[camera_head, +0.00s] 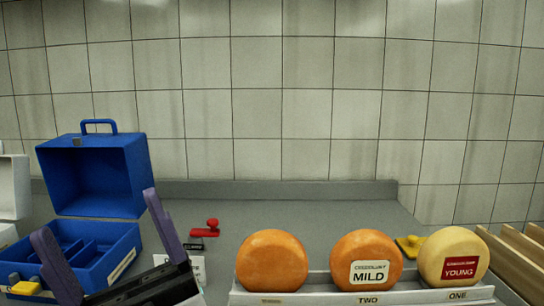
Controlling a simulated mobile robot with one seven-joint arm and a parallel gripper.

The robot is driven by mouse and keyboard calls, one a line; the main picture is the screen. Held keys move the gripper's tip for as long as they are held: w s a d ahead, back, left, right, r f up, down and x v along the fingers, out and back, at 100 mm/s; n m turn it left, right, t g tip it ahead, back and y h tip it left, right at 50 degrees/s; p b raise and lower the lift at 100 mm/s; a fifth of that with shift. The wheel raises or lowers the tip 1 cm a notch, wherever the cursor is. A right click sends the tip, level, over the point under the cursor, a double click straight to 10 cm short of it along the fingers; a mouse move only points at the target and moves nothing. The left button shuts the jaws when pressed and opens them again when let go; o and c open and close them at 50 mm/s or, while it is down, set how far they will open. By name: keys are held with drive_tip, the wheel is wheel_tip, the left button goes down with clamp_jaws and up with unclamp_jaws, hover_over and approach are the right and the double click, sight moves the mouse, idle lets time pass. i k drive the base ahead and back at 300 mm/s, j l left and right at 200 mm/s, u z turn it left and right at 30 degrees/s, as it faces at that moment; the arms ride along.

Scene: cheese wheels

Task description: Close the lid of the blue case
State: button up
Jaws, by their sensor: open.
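The blue case (124,243) stands at the left on the grey counter. Its lid (95,175) is open and stands upright behind the base, with a handle (99,124) on top. The base shows inner compartments, and a yellow latch (27,288) sits at its front. My gripper (100,213) is at the lower left, in front of the case, with its two purple fingers spread wide and nothing between them. The fingers and the dark gripper body hide part of the base. I cannot tell how far the gripper is from the lid.
A white rack (420,297) holds an orange wheel (272,261), a MILD wheel (366,259) and a YOUNG wheel (453,257). A red clamp-like tool (206,229) and a yellow item (408,245) lie behind. Wooden slats (515,262) stand right. The counter's back middle is clear.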

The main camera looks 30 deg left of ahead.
sight(85, 175)
drive_tip(key=u, duration=1.85)
drive_tip(key=i+j+z, duration=0.1)
drive_tip(key=j+z, duration=0.25)
